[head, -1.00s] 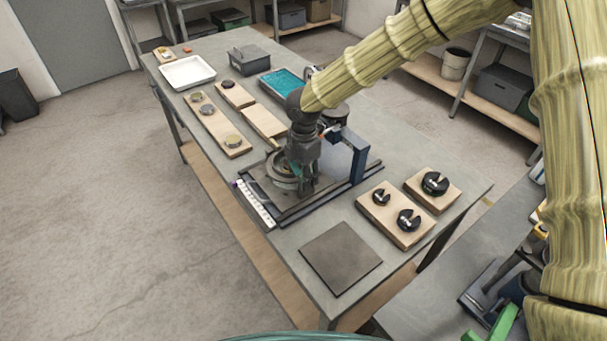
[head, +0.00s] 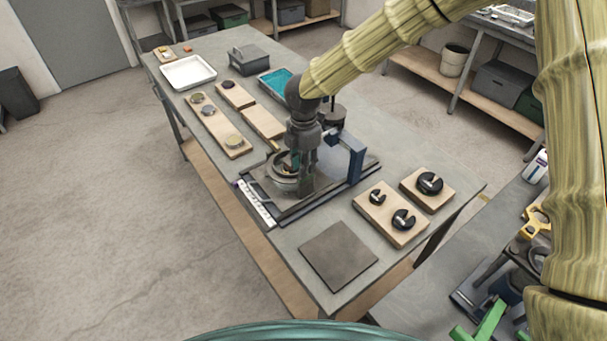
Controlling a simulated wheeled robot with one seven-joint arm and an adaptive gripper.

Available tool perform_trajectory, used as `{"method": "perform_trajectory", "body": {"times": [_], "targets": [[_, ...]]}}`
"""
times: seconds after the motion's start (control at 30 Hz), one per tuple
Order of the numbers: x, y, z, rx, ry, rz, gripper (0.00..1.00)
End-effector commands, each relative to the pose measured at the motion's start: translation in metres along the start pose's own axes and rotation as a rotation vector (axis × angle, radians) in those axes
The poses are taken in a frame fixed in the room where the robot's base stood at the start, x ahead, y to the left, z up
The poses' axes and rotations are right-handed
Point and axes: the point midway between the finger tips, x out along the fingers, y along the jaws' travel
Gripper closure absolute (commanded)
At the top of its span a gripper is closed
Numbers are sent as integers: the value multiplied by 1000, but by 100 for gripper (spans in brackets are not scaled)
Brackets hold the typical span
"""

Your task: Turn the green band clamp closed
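My gripper (head: 299,165) points down over a dark fixture plate (head: 325,190) on the grey bench. A round metal ring-shaped part (head: 284,183) sits on the plate just below and left of my fingers. A small green patch shows beside the fingers, and it may be part of the green band clamp. My gripper and wrist hide most of it, so I cannot tell how far the clamp is turned. I cannot tell whether my fingers touch it or are open or shut.
A blue upright bracket (head: 357,160) stands close right of my gripper. A white ruled strip (head: 256,204) lies along the plate's left edge. Wooden boards with slotted black weights (head: 403,219) stand to the right. A bare dark square (head: 338,256) lies at the front.

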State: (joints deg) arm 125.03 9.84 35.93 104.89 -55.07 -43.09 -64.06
Motion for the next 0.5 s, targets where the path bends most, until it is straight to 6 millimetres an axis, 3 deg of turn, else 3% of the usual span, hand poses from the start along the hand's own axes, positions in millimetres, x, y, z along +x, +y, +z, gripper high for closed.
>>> {"method": "perform_trajectory", "body": {"times": [0.5], "targets": [[-30,1,0,-1,-1,2,77]]}}
